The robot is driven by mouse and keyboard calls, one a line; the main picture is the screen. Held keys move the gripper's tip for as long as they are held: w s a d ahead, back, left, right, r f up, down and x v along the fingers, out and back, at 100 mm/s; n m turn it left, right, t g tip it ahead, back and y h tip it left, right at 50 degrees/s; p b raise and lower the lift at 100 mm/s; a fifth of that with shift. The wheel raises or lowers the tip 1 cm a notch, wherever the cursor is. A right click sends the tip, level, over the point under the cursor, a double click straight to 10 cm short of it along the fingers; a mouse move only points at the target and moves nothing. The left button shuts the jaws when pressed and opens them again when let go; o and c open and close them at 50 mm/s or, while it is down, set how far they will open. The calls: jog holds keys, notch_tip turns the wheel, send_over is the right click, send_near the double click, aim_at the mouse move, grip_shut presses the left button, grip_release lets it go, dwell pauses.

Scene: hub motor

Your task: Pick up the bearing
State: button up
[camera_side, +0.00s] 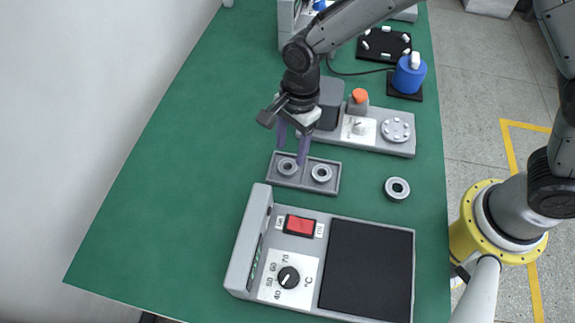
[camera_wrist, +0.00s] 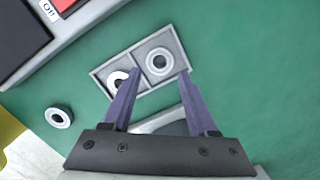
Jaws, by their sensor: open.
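A grey tray (camera_side: 306,184) with two compartments holds two ring-shaped bearings. The left bearing (camera_side: 287,166) lies in the left compartment and the right bearing (camera_side: 321,173) in the right one. My gripper (camera_side: 291,152) is open and empty, its purple fingers pointing down above the tray's left part. In the wrist view, the left bearing (camera_wrist: 159,61) shows in the gap between the fingertips (camera_wrist: 159,74), just beyond them. The right bearing (camera_wrist: 117,80) is partly hidden by one finger. A loose ring (camera_side: 397,188) lies on the green table; it also shows in the wrist view (camera_wrist: 58,117).
A grey fixture (camera_side: 375,140) with an orange knob and a round plate stands behind the tray. A heater-like box (camera_side: 240,245) with a red switch, dial and black plate (camera_side: 368,268) stands in front. The green table (camera_side: 170,190) is clear to the left.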

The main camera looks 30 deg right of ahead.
aim_at(287, 170)
jog(key=f, duration=0.4)
jog(key=shift+s+a+f, duration=0.1)
jog(key=shift+a+f, duration=0.25)
jog(key=shift+f, duration=0.05)
grip_shut()
jog(key=shift+r, duration=0.15)
